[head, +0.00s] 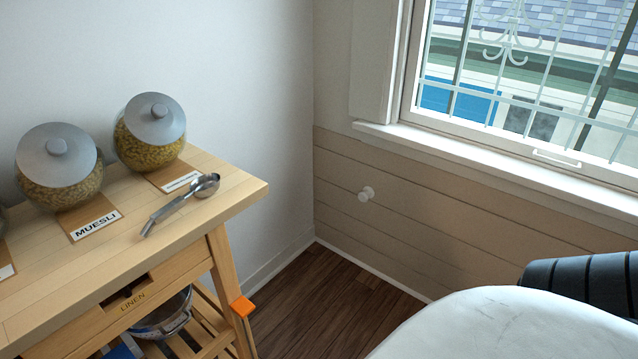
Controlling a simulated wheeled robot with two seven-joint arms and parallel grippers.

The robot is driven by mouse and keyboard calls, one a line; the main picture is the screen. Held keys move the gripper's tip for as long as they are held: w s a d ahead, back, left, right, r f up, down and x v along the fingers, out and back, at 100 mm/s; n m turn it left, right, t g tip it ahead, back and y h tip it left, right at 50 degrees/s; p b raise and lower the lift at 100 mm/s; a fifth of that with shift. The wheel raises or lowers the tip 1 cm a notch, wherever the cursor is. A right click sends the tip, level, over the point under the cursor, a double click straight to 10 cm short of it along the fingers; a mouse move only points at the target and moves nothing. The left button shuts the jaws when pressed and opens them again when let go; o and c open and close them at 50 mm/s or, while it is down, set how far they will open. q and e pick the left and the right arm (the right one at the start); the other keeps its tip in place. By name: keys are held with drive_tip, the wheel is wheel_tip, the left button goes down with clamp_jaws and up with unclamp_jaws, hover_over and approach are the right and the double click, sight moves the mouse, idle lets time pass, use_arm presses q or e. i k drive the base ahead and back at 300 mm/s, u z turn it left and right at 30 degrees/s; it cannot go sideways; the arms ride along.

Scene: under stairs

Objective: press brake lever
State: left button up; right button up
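A small orange tab (242,306) sits at the front right leg of a wooden trolley (232,192), below the top. It is the only lever-like part I see, and I cannot tell for sure that it is the brake lever. The lower end of the leg and any wheels are out of the picture. Neither of my grippers is in view, and nothing is seen touching the orange tab.
On the trolley top stand glass jars with grey lids (150,135) and a metal scoop (183,203). A metal pot (165,318) sits on the slatted shelf below. Dark wooden floor (335,300) lies open right of the trolley.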

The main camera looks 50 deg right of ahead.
sight(242, 306)
drive_tip(key=z, duration=0.4)
drive_tip(key=k, duration=0.65)
drive_tip(key=u, duration=0.1)
drive_tip(key=i, duration=1.1)
drive_tip(key=z, duration=0.85)
